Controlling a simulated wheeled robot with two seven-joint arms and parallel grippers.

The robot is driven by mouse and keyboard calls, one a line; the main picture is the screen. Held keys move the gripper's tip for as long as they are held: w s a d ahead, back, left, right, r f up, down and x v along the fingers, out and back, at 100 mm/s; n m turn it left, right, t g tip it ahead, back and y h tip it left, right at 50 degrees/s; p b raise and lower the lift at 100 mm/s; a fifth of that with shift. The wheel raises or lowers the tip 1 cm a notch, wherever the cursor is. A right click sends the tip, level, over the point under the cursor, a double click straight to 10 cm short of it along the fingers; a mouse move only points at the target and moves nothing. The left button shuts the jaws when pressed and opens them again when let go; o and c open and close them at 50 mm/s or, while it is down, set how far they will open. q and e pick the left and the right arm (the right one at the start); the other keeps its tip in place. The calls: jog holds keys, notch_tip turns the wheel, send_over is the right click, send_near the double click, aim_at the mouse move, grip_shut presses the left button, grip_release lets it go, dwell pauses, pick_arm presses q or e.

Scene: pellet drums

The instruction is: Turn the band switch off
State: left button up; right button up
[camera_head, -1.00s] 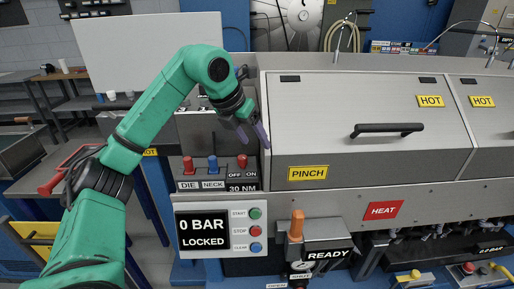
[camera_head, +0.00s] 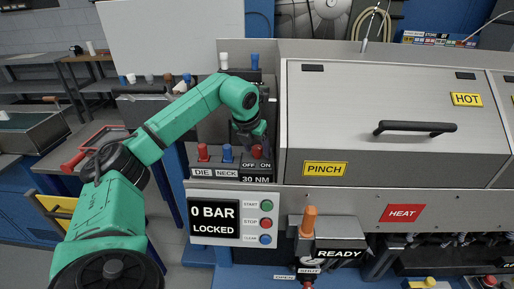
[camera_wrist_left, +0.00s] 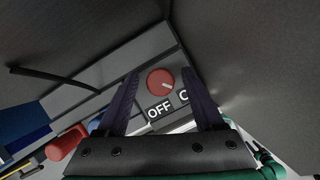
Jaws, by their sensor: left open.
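The band switch is a red round knob (camera_head: 257,152) above the OFF and ON labels on the machine's front ledge. In the left wrist view the knob (camera_wrist_left: 160,80) shows between and beyond my two fingertips, with a short white mark on its lower right, on the side of the partly cut-off ON label. My left gripper (camera_head: 258,133) is just above the knob, fingers pointing down at it. In the wrist view the gripper (camera_wrist_left: 161,85) is open with a finger on each side; contact cannot be told. My right gripper is not in view.
A red DIE knob (camera_head: 203,152) and a blue NECK knob (camera_head: 228,153) stand left of the switch. A grey PINCH cover (camera_head: 395,120) rises close on the right. Below is a 0 BAR LOCKED panel (camera_head: 214,218) with several buttons, and an orange handle (camera_head: 310,220).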

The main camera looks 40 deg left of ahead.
pick_arm(q)
jog(key=shift+c, duration=0.3)
grip_shut()
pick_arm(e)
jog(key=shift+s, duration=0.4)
pick_arm(q)
jog(key=shift+m, duration=0.3)
jog(key=m+h+p, duration=0.1)
jog(key=m+p, duration=0.1)
jog(key=m, duration=0.2)
jog(key=shift+r+h, duration=0.15)
jog(key=shift+h, duration=0.25)
jog(key=m+h+p, duration=0.1)
jog(key=m, duration=0.1)
jog(key=m+p, duration=0.1)
jog(key=m, duration=0.1)
jog(key=shift+w+r+m+g+h+p, duration=0.1)
jog(key=shift+m+g+h+p, duration=0.2)
jog(key=shift+h+p, duration=0.1)
jog(key=m+g+h+p, duration=0.1)
jog(key=m+p, duration=0.1)
jog(key=m, duration=0.1)
jog(key=shift+m, duration=0.3)
jog(key=shift+a+m+g+h+p, duration=0.1)
jog(key=shift+m+g+h+p, duration=0.35)
jog(key=shift+m, duration=1.05)
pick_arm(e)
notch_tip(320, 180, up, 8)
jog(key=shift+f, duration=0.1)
